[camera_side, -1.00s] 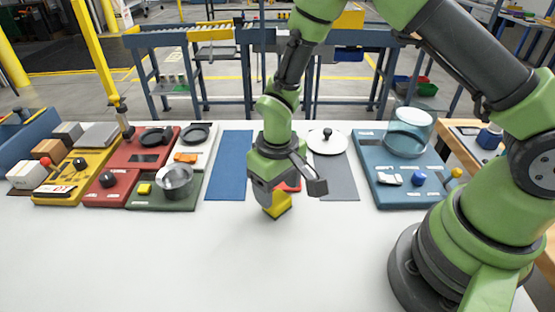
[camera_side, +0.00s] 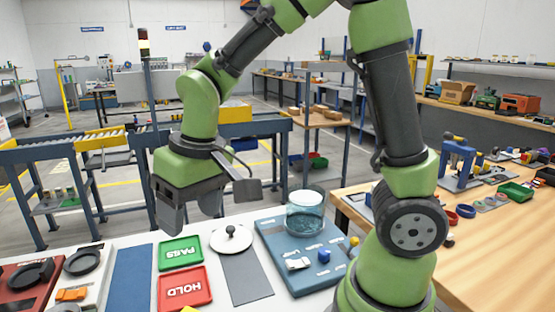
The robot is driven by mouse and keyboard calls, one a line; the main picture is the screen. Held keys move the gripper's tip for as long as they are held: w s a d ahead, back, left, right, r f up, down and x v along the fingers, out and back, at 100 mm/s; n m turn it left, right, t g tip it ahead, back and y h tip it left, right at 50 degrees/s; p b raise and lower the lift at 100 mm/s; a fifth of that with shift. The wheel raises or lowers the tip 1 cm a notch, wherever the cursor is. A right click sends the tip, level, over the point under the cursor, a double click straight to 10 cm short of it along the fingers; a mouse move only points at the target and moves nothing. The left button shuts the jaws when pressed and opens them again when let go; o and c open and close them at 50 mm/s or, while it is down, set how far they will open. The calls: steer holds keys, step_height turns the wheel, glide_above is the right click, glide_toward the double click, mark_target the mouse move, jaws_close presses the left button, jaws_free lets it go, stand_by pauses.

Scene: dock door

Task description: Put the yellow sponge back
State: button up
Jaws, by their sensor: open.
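The yellow sponge seems to be the small yellow patch (camera_side: 190,309) at the bottom edge, just in front of the red HOLD tray; most of it is cut off by the frame. My gripper (camera_side: 191,215) hangs well above the table at left of centre, higher than the trays and apart from the yellow patch. Its two fingers point down and are spread, with nothing visible between them.
A red HOLD tray (camera_side: 185,289) and green PASS tray (camera_side: 180,252) lie between a blue mat (camera_side: 131,275) and a grey mat (camera_side: 245,277). A white disc with a knob (camera_side: 231,238) and a blue board (camera_side: 280,250) bearing a glass jar (camera_side: 305,212) stand rightward.

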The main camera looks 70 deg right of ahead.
steer(key=s+d+r+m+t, duration=0.1)
steer(key=s+r+t, duration=0.1)
steer(key=s+r, duration=0.2)
steer(key=s+d+r+m+t+y, duration=0.1)
steer(key=s+d+r+t, duration=0.1)
steer(key=s+r, duration=0.3)
steer(key=s+t, duration=0.1)
steer(key=s, duration=0.2)
steer(key=shift+s, duration=0.4)
